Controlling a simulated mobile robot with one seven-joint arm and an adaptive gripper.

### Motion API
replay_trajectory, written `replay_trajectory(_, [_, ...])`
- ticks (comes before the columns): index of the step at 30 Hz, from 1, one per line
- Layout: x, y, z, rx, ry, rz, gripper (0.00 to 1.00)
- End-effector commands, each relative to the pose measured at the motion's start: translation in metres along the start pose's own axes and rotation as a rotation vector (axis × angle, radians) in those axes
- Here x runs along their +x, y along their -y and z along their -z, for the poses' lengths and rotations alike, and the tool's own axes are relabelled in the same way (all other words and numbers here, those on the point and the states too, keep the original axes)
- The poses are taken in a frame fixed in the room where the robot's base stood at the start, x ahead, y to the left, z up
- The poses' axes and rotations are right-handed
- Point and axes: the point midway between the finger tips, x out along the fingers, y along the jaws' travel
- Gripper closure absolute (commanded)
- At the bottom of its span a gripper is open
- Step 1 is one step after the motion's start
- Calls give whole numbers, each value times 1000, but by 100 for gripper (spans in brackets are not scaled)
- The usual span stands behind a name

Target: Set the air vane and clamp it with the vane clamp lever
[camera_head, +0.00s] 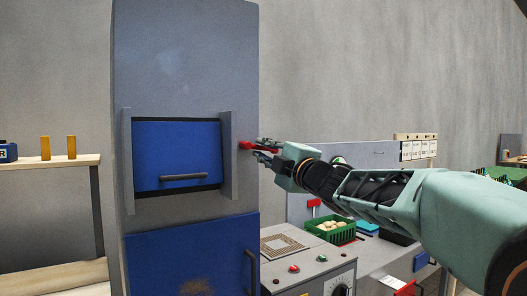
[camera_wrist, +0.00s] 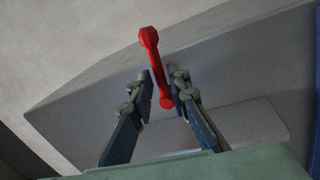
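A red lever (camera_head: 246,147) sticks out from the right side of the tall grey cabinet (camera_head: 185,60). In the wrist view the lever (camera_wrist: 156,65) is a slim bar with a knob at each end, tilted. My gripper (camera_head: 264,147) is at the lever, coming from the right. In the wrist view its two fingers (camera_wrist: 160,82) stand apart on either side of the lever's lower part, and the right one looks very close to it. Contact cannot be told. A blue panel (camera_head: 165,150) with a grey bar handle (camera_head: 184,177) sits in the cabinet front, between two upright side plates; whether this is the air vane is unclear.
A lower blue door (camera_head: 190,255) has a dark upright handle. A control box (camera_head: 308,275) with buttons and a dial stands below my arm. A green crate (camera_head: 331,232) of potatoes is behind it. A wooden shelf (camera_head: 60,160) stands left.

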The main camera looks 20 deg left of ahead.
Motion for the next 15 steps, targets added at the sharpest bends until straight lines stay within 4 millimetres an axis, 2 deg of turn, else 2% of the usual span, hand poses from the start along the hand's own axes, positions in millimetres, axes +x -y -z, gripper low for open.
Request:
replay_trajectory(8, [-2, 0, 0, 0, 0, 0, 84])
replay_trajectory(11, [-9, -1, 0, -1, 0, -1, 84])
replay_trajectory(15, [-28, -1, 0, -1, 2, -1, 84])
